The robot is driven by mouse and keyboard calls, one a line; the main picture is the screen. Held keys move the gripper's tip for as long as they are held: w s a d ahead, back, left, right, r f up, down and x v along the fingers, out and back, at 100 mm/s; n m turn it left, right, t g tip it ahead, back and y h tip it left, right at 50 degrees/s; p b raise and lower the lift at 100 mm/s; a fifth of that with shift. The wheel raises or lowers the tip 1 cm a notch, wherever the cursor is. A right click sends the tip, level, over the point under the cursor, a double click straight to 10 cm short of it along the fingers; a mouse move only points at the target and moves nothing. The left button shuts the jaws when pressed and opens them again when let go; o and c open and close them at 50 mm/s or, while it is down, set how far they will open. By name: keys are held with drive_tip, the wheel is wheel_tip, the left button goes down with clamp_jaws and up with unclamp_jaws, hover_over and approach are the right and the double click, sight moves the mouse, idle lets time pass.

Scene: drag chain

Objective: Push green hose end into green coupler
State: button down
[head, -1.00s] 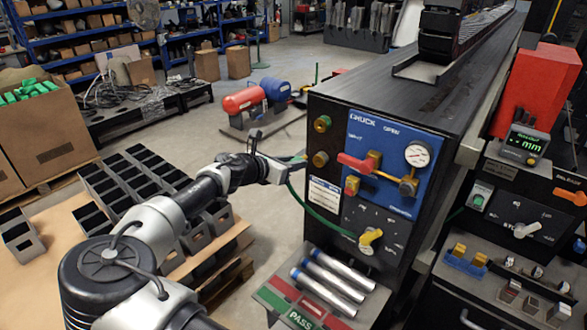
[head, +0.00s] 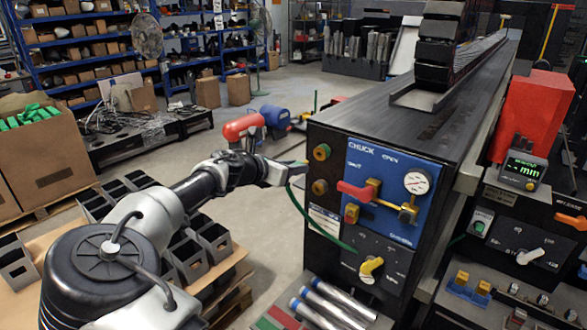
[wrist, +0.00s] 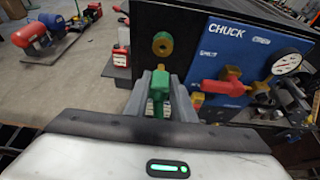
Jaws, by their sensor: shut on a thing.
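My gripper (wrist: 160,98) is shut on the green hose end (wrist: 159,88), which stands between the two grey fingers in the wrist view. In the head view my gripper (head: 297,165) is just left of the black machine front, level with a spot between two round couplers. The upper coupler (head: 322,152) looks brass with a greenish tint; it also shows in the wrist view (wrist: 163,44), straight beyond the hose end. A gap seems to remain between them. The lower coupler (head: 320,187) is brass, and hidden in the wrist view. The green hose (head: 322,232) hangs down to the panel.
Right of the couplers, the blue chuck panel (head: 390,190) carries a red lever (head: 355,191) and a gauge (head: 416,183). A yellow knob (head: 371,266) sits below. Metal rods (head: 330,308) lie at the bottom.

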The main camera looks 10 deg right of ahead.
drive_tip(key=shift+w+d, duration=1.55)
drive_tip(key=shift+w+d, duration=1.2)
drive_tip(key=shift+d, duration=0.05)
idle(1.2)
drive_tip(key=c, duration=1.4)
unclamp_jaws()
drive_tip(key=b+v, duration=0.2)
drive_tip(key=v, duration=1.5)
drive_tip(key=shift+s+a+r, duration=0.1)
drive_tip(key=shift+s+a, duration=0.05)
